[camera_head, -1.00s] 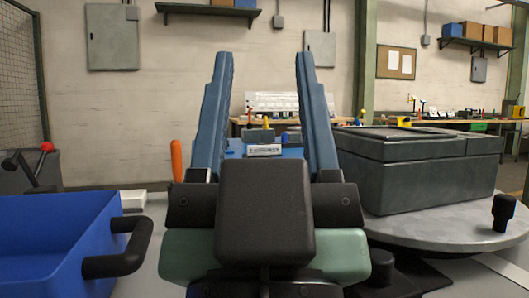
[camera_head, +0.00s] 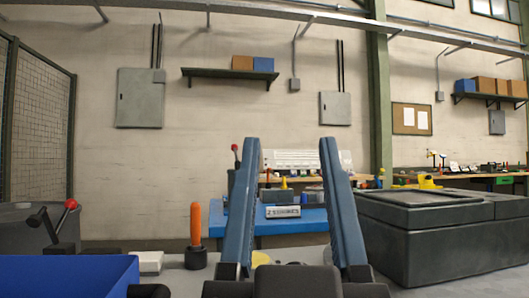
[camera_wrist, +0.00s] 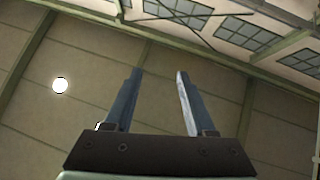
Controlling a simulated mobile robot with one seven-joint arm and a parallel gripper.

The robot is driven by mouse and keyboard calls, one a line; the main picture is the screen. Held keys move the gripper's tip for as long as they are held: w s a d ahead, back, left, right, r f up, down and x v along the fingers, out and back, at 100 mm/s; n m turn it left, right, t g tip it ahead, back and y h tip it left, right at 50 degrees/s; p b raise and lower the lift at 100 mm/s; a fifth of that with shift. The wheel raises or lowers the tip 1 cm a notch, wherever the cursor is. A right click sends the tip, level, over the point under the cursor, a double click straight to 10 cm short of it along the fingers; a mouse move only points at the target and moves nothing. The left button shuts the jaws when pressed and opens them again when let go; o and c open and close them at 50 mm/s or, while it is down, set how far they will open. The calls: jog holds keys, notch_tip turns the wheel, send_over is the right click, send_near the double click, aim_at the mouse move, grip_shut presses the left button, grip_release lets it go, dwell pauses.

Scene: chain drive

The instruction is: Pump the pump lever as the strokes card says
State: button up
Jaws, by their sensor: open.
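A small white card (camera_head: 282,211) stands on a blue surface (camera_head: 313,219) at the picture's middle, seen between my fingers. Its print seems to read "2 STROKES", though it is small. Which thing is the pump lever is unclear. A thin upright rod with a red tip (camera_head: 235,150) stands behind my left finger, its lower part partly hidden. A dark lever with a red knob (camera_head: 70,204) is at the far left. My gripper (camera_head: 287,145) is open and empty, its blue fingers pointing up, apart from all of these. The wrist view shows the open fingers (camera_wrist: 158,72) against the ceiling.
An orange handle (camera_head: 196,222) stands upright in a dark socket left of my gripper. A blue bin (camera_head: 66,275) is at the lower left, with a white block (camera_head: 148,262) beyond it. A large dark grey box (camera_head: 440,240) fills the right side.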

jog(key=shift+r, duration=0.15)
jog(key=c, duration=0.4)
notch_tip(320, 180, up, 4)
jog(key=p, duration=0.4)
grip_shut()
notch_tip(320, 180, up, 41)
jog(key=p, duration=4.1)
jog(key=shift+w+r, duration=0.1)
